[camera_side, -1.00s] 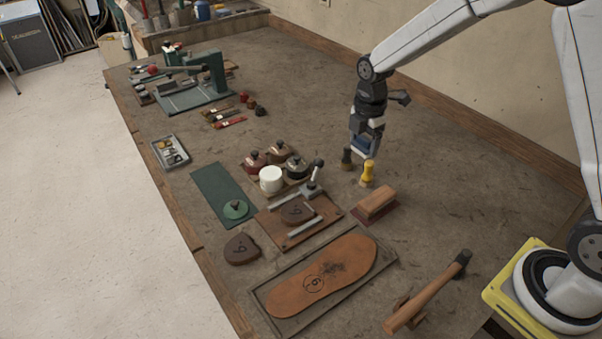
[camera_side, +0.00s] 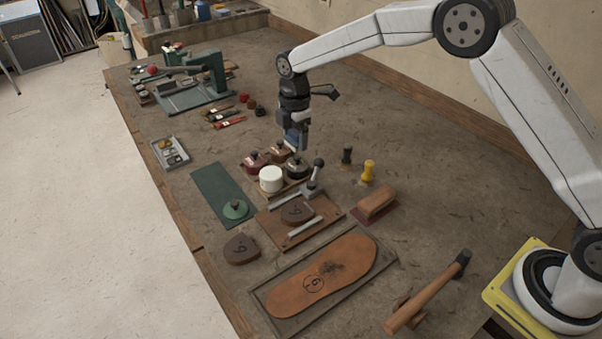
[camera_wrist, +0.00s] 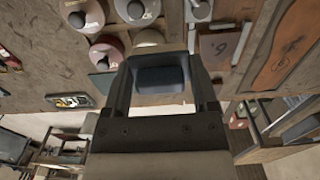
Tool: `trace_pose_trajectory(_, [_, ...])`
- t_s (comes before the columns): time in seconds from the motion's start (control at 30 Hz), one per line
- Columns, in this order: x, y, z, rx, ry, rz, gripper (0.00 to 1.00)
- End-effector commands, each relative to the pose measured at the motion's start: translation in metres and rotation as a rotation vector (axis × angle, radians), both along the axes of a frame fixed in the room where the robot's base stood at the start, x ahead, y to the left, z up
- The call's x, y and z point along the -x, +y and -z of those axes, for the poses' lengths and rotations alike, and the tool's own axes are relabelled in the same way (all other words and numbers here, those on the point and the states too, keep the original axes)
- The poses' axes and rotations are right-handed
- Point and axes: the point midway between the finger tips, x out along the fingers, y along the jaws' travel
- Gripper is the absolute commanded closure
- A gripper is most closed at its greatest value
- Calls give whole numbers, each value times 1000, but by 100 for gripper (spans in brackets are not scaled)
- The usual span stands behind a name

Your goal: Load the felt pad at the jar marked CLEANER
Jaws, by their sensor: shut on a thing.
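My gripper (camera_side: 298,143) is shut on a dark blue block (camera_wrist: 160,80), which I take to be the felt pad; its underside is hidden. In the side view the gripper hangs just above the back of the jar group.
A wooden fixture (camera_side: 275,226) with an upright lever stands in front of the jars. A black-handled tool (camera_side: 347,156) and a yellow-handled one (camera_side: 368,170) stand to the right. A brush (camera_side: 376,203), a sole (camera_side: 322,278) and a hammer (camera_side: 430,292) lie nearer.

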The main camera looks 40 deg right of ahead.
Motion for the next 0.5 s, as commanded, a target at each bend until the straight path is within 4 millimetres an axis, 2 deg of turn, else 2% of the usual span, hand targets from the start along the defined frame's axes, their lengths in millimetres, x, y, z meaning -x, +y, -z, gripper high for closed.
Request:
trace_pose_trajectory(0.03, [-6,10,2,0,-1,-4,72])
trace_pose_trajectory(0.2, [-18,35,4,0,0,-3,72])
trace_pose_trajectory(0.5, [-26,56,6,0,-1,0,72])
